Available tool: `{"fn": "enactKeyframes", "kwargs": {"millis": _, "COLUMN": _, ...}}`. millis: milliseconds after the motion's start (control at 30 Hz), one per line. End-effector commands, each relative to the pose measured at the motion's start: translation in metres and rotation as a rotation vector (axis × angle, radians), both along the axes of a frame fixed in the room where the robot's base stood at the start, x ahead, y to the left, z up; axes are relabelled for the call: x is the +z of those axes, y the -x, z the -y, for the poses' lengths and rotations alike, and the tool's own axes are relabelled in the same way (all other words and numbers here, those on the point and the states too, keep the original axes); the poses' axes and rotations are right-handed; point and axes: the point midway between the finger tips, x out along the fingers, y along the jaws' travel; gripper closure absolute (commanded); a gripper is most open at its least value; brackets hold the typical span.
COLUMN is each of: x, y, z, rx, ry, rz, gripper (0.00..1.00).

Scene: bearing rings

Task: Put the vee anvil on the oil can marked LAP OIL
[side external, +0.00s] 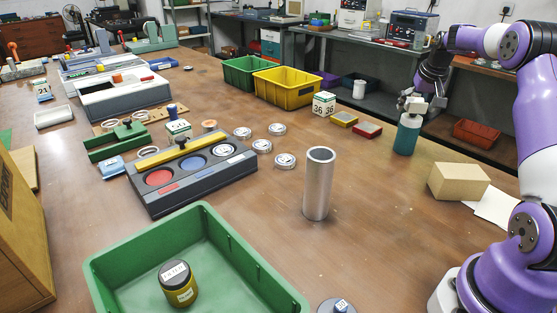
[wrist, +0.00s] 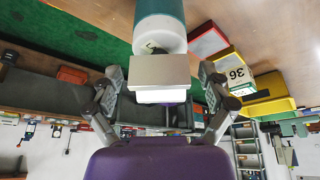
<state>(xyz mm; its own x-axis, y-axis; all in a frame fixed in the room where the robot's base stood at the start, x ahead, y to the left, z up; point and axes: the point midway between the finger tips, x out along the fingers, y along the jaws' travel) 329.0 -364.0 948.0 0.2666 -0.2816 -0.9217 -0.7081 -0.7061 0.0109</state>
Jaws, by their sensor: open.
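A teal can with a white top (side external: 407,135) stands upright at the right of the bench; its marking is not readable. In the wrist view its teal and white body (wrist: 160,22) shows at the top centre. The vee anvil, a small beige-grey block (side external: 416,105), sits on the can's top. The block also shows in the wrist view (wrist: 160,71), with a white part on its near side. My gripper (side external: 420,98) is open at the block; in the wrist view its fingers (wrist: 160,80) stand on either side, with gaps. The contact under the block is partly hidden.
A cardboard box (side external: 458,182) and white paper lie right of the can. Red and yellow small boxes (side external: 367,130) stand to its left. A metal tube (side external: 319,184) stands mid-bench. A green tray (side external: 205,225) holds a labelled jar (side external: 178,283). Bench between tube and can is clear.

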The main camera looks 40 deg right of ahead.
Motion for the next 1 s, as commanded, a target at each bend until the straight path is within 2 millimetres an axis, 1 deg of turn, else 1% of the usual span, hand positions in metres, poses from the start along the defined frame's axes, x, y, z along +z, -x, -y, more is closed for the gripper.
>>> {"fn": "enactKeyframes", "kwargs": {"millis": 67, "x": 0.003, "y": 0.000, "z": 0.000, "rx": 0.000, "ry": 0.001, "rz": 0.001, "gripper": 0.10}}
{"fn": "enactKeyframes", "kwargs": {"millis": 167, "x": 0.014, "y": 0.002, "z": -0.002, "rx": 0.000, "ry": 0.003, "rz": 0.003, "gripper": 0.10}}
{"fn": "enactKeyframes", "kwargs": {"millis": 267, "x": 0.033, "y": 0.008, "z": -0.008, "rx": 0.000, "ry": 0.004, "rz": 0.004, "gripper": 0.10}}
{"fn": "enactKeyframes", "kwargs": {"millis": 400, "x": 0.064, "y": 0.017, "z": -0.018, "rx": 0.000, "ry": 0.004, "rz": 0.004, "gripper": 0.10}}
{"fn": "enactKeyframes", "kwargs": {"millis": 500, "x": 0.084, "y": 0.023, "z": -0.024, "rx": 0.000, "ry": 0.004, "rz": 0.004, "gripper": 0.10}}
{"fn": "enactKeyframes", "kwargs": {"millis": 600, "x": 0.099, "y": 0.027, "z": -0.029, "rx": -0.001, "ry": 0.003, "rz": 0.003, "gripper": 0.10}}
{"fn": "enactKeyframes", "kwargs": {"millis": 700, "x": 0.109, "y": 0.030, "z": -0.032, "rx": 0.000, "ry": 0.002, "rz": 0.002, "gripper": 0.10}}
{"fn": "enactKeyframes", "kwargs": {"millis": 767, "x": 0.113, "y": 0.030, "z": -0.039, "rx": 0.010, "ry": 0.001, "rz": 0.001, "gripper": 0.10}}
{"fn": "enactKeyframes", "kwargs": {"millis": 833, "x": 0.120, "y": 0.025, "z": -0.057, "rx": 0.044, "ry": 0.004, "rz": 0.005, "gripper": 0.10}}
{"fn": "enactKeyframes", "kwargs": {"millis": 867, "x": 0.122, "y": 0.022, "z": -0.069, "rx": 0.068, "ry": 0.006, "rz": 0.008, "gripper": 0.10}}
{"fn": "enactKeyframes", "kwargs": {"millis": 967, "x": 0.130, "y": 0.016, "z": -0.130, "rx": 0.184, "ry": 0.013, "rz": 0.021, "gripper": 0.10}}
{"fn": "enactKeyframes", "kwargs": {"millis": 1000, "x": 0.132, "y": 0.017, "z": -0.159, "rx": 0.241, "ry": 0.016, "rz": 0.028, "gripper": 0.10}}
